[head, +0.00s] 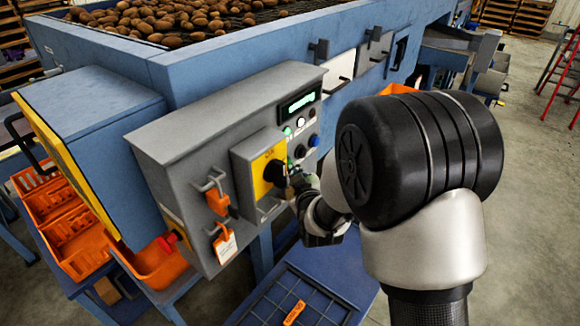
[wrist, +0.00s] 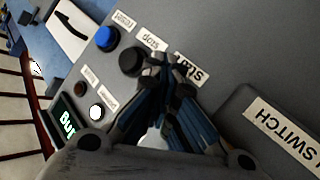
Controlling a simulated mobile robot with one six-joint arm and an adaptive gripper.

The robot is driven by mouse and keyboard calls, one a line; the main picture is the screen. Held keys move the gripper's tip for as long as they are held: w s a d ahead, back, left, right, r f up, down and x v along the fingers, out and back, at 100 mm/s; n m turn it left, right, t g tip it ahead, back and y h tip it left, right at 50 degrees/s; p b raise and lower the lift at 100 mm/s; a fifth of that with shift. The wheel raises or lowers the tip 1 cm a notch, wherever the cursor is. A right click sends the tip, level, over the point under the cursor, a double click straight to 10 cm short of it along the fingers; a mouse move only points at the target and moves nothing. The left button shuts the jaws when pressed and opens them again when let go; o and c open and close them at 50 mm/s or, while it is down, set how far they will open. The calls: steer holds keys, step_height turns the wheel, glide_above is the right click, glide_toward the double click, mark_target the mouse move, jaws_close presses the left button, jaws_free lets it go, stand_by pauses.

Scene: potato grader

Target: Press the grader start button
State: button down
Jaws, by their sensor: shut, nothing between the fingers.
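The grey control box (head: 225,135) fills the middle of the head view. In the wrist view, the upside-down START label (wrist: 190,68) shows partly behind my fingertips. The start button itself is not clearly visible; my fingers cover the spot beside its label. My gripper (wrist: 170,68) is shut and empty, its tips right at the panel face. I cannot tell whether they touch the button. A black button (wrist: 131,61) sits next to the STOP label (wrist: 151,38).
A blue button (wrist: 107,38) and a white button (wrist: 96,112) are close to my fingers. A lit display (head: 299,102) is at the box top. The yellow switch plate (head: 262,170) with a black knob is beside the gripper.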

steer(key=shift+w+a+r, duration=0.15)
steer(key=shift+a+r, duration=0.1)
steer(key=shift+r, duration=0.1)
stand_by(0.5)
steer(key=shift+d, duration=0.1)
steer(key=shift+s+d+f+b, duration=0.2)
steer(key=shift+s+d+b, duration=0.25)
steer(key=shift+d, duration=0.15)
steer(key=s+d+b, duration=0.1)
steer(key=d, duration=0.1)
steer(key=s+d, duration=0.2)
steer(key=shift+f+b, duration=0.1)
steer(key=shift+b, duration=0.3)
steer(key=shift+w+d, duration=0.1)
stand_by(0.5)
